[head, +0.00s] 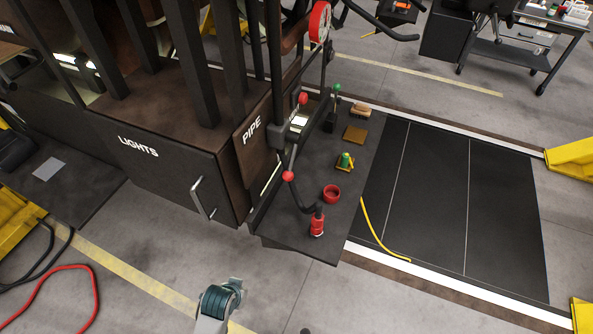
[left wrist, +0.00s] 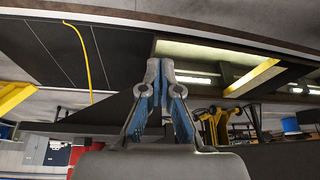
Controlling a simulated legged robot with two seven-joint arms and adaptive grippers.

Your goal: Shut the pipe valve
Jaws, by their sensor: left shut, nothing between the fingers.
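A brown box panel marked PIPE (head: 252,131) stands on the side of the railcar. Just right of it, dark bars carry a red knob (head: 303,98) and a lower red knob (head: 288,176). A dark curved pipe ends in a red fitting (head: 317,226) on the deck. I cannot tell which of these is the pipe valve. My left gripper (left wrist: 160,68) shows in the left wrist view with its blue-padded fingers together and nothing between them. In the head view a grey and teal part of my arm is low centre, apart from the railcar. My right gripper is not in view.
A box marked LIGHTS (head: 140,155) with a metal handle (head: 203,198) stands left of PIPE. The dark deck (head: 285,222) holds a red ring (head: 331,194) and small fittings. A yellow hose (head: 375,232) lies to its right.

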